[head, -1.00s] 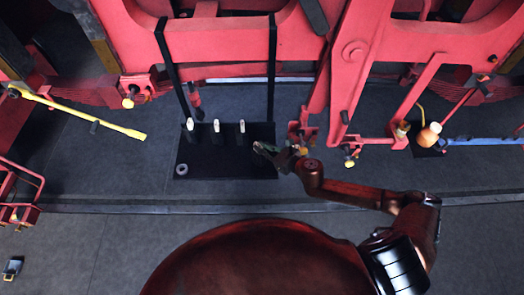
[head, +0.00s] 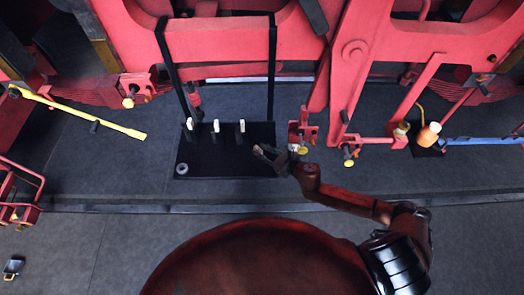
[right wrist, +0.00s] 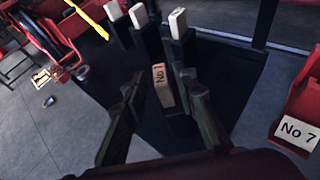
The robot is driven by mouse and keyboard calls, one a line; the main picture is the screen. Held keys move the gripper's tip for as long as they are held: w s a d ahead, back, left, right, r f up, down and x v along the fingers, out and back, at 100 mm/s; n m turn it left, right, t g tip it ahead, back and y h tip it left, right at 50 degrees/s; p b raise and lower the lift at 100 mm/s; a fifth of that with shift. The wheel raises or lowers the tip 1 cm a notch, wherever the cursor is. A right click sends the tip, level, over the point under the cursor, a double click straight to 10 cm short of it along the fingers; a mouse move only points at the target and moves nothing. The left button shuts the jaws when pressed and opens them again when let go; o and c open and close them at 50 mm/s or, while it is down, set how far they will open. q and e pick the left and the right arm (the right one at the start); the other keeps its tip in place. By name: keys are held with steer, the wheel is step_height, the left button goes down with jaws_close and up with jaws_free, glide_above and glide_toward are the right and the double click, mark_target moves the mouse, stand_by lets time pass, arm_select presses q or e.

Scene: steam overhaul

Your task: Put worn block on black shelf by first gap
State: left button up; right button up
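A small tan block marked "No 1" (right wrist: 163,86) shows in the right wrist view between and just beyond my right gripper's fingers (right wrist: 158,95). There is clear space between it and the left-hand finger; it looks to stand on the black shelf, though its base is partly hidden. In the head view my right gripper (head: 268,155) is over the right part of the black shelf (head: 225,165), its fingers apart. Three dark uprights with white tops stand on the shelf; the rightmost white top (head: 242,126) is closest to the gripper. My left gripper is not in view.
A pale ring (head: 181,169) lies at the shelf's front left corner. Black bars (head: 271,75) rise behind the shelf to the red frame. A red part with a "No 7" tag (right wrist: 297,133) is close on the right.

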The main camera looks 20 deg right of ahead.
steer(key=shift+r, duration=0.1)
steer(key=shift+s+d+r, duration=0.1)
steer(key=shift+s+d, duration=0.05)
steer(key=shift+s, duration=0.05)
steer(key=b+v, duration=0.2)
steer(key=v, duration=0.9)
steer(key=shift+s+d+r, duration=0.1)
steer(key=shift+s, duration=0.1)
